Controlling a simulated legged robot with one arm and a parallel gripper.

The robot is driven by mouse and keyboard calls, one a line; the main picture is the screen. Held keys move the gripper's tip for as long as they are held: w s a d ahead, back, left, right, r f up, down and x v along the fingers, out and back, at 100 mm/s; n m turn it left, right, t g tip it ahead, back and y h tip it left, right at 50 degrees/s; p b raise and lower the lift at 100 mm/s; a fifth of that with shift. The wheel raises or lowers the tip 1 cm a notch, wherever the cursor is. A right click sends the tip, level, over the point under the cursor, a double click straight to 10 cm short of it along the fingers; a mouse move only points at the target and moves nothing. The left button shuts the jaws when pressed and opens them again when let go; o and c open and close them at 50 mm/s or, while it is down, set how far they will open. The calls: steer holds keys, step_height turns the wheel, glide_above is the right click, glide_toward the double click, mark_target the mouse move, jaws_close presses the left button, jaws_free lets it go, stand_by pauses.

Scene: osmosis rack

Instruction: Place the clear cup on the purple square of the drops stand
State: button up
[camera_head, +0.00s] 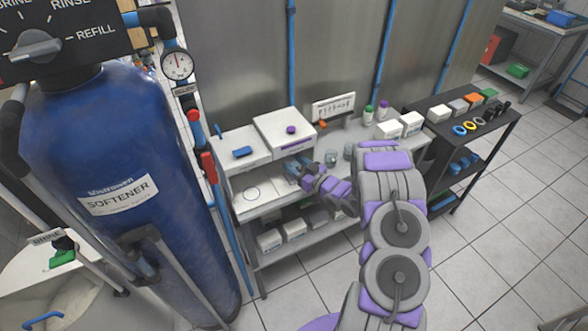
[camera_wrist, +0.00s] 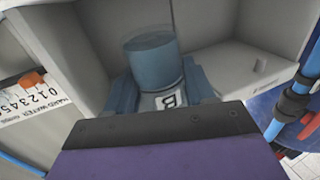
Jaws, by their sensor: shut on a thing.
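The clear cup (camera_wrist: 153,62) stands upright in the wrist view and looks blue-grey, with a pale level inside. My gripper (camera_wrist: 162,88) has its blue fingers shut on the sides of the cup. A white label with a letter B shows just below the cup. In the head view my gripper (camera_head: 299,168) is over the bench's left part, in front of a white box; the cup there is too small to make out. I cannot make out the purple square of the drops stand.
Clear jars (camera_head: 331,157) stand right of my gripper. A numbered hard-water card (camera_wrist: 28,108) is at left in the wrist view. A blue softener tank (camera_head: 115,165) stands left.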

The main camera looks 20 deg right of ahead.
steer(key=shift+w+d, duration=0.1)
steer(key=shift+w, duration=0.75)
steer(key=shift+w+d+f, duration=0.1)
steer(key=shift+w+f, duration=0.05)
steer(key=shift+f, duration=0.2)
step_height(320, 180, down, 3)
steer(key=shift+d+f+b, duration=0.1)
steer(key=shift+b, duration=0.45)
steer(key=o, duration=1.1)
